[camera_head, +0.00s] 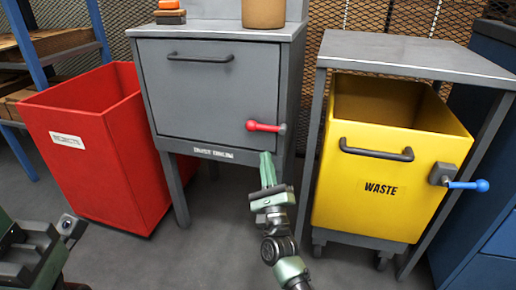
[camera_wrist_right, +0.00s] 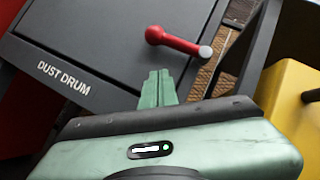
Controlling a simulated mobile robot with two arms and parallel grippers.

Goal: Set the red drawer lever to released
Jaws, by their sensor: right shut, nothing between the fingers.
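The red drawer lever (camera_head: 265,126) is on the lower right of the grey drawer front (camera_head: 205,95), lying roughly level with its grey pivot at the right end. It also shows in the right wrist view (camera_wrist_right: 172,40), its knob at the left and its pale pivot end at the right. My right gripper (camera_head: 267,158) is shut and empty, just below the lever; its green fingers (camera_wrist_right: 158,82) point up towards the lever with a visible gap. Part of my left arm (camera_head: 40,245) shows at the lower left; its fingertips cannot be made out clearly.
A black handle (camera_head: 200,58) crosses the drawer's upper front, and a "DUST DRUM" label (camera_wrist_right: 63,76) sits low. A red bin (camera_head: 90,150) stands left. A yellow waste bin (camera_head: 375,195) with a blue-tipped lever (camera_head: 470,185) stands right under a grey table (camera_head: 415,52). Open floor lies in front.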

